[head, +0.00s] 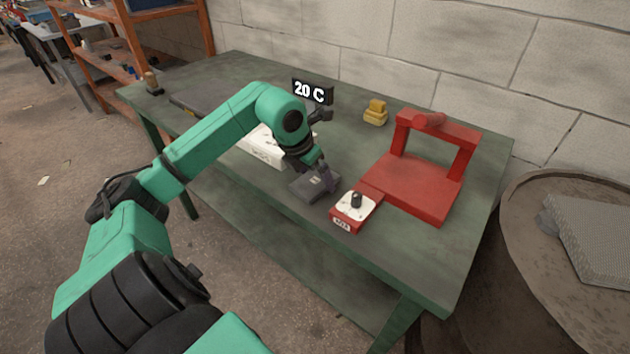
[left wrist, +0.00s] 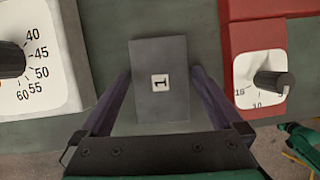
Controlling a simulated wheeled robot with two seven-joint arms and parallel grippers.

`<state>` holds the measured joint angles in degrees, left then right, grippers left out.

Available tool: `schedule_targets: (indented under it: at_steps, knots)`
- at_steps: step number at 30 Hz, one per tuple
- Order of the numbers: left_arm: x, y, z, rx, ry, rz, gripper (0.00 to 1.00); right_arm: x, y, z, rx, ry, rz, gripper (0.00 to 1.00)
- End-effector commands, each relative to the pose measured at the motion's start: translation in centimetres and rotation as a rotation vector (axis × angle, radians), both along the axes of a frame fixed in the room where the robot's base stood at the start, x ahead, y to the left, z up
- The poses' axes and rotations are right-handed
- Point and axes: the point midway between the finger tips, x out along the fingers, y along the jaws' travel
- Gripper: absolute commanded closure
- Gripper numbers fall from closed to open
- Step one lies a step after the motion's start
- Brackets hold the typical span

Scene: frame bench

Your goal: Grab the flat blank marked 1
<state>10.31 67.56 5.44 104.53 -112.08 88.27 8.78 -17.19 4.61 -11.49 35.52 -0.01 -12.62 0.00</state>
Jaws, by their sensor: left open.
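The flat blank marked 1 is a dark grey block (left wrist: 160,105) with a white label. In the left wrist view it lies between the two fingers of my left gripper (left wrist: 163,88), which are spread on either side of it. The gripper is open, with small gaps showing beside the blank. In the head view the blank (head: 307,187) lies on the green bench, and my left gripper (head: 326,180) is at it, hiding part of it.
A red frame press (head: 410,188) with a dial box (head: 355,211) stands right of the blank. A white dial box (head: 262,147) stands to its left. The green bench (head: 420,262) is bare at front right.

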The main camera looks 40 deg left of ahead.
Motion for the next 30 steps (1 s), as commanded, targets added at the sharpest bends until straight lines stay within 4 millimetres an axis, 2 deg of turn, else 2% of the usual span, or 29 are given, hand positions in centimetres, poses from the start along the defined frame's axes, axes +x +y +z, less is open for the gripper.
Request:
schedule_targets:
  at_steps: [9, 10, 16, 26, 29, 30]
  knots:
    - [0.0, 0.0, -0.3, 0.001, 0.000, 0.000, 0.00, 0.1, 0.0, -0.5, 0.000, -0.001, -0.001, 0.50]
    - [0.0, 0.0, -0.3, 0.001, 0.000, 0.000, 0.04, 0.1, 0.0, -0.4, 0.000, -0.001, -0.001, 0.50]
    - [0.0, 0.0, -0.2, 0.000, 0.000, 0.000, 0.80, 0.1, 0.0, -0.4, 0.001, -0.002, -0.002, 0.50]
    - [0.0, 0.0, 0.4, -0.002, -0.002, -0.001, 0.80, 0.1, 0.0, 0.3, 0.000, -0.001, -0.002, 0.50]
    - [0.1, 0.0, 1.9, 0.002, -0.006, 0.000, 0.80, 0.1, 0.0, 0.1, 0.000, -0.001, -0.001, 0.50]
    - [0.1, 0.1, 3.0, 0.002, -0.008, 0.001, 0.80, 0.1, 0.0, 0.1, 0.000, -0.001, -0.001, 0.50]
